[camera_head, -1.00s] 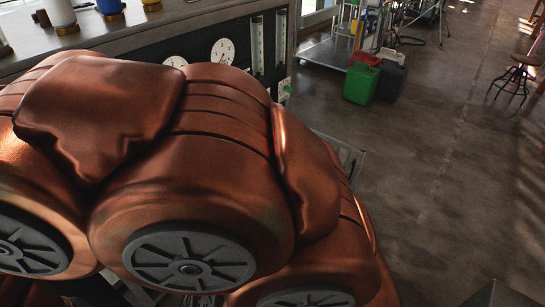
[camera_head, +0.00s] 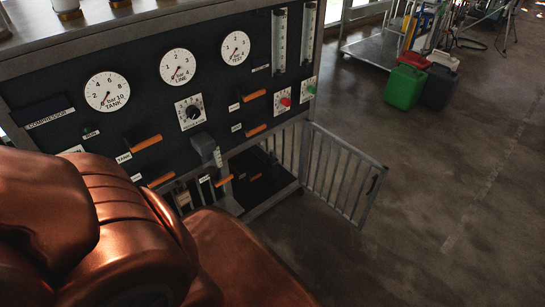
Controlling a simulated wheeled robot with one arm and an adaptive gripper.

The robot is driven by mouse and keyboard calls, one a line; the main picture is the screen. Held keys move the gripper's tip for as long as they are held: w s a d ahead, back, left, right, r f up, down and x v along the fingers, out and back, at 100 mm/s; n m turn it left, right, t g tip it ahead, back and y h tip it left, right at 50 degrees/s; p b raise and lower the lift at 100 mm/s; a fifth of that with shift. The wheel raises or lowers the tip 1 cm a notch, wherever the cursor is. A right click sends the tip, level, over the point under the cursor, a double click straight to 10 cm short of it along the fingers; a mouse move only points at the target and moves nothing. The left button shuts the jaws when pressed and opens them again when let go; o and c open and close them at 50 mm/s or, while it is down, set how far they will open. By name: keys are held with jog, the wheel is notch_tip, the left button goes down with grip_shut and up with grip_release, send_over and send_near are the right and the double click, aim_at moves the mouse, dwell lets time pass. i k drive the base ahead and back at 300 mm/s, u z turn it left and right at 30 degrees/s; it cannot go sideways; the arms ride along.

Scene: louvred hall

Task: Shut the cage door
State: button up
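The cage door (camera_head: 343,175) is a grey barred metal panel with a small dark handle near its right edge. It stands swung open, out to the right of the cage (camera_head: 276,201) under the control panel. The cage opening shows to the left of the door, with a dark interior. My copper arm covers the lower left and hides part of the cage front. My gripper is not in view.
The black control panel (camera_head: 60,150) above the cage carries gauges, orange-handled levers, knobs and a projecting grey part (camera_head: 207,150). A green can (camera_head: 404,87) and a dark can (camera_head: 439,88) stand farther back. The floor right of the door is clear.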

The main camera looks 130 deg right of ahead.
aim_at(384, 169)
jog(key=u, duration=0.15)
jog(key=k, duration=1.75)
jog(key=z, duration=1.45)
jog(key=k, duration=2.65)
jog(key=u, duration=2.15)
jog(key=k, duration=0.8)
jog(key=z, duration=2.15)
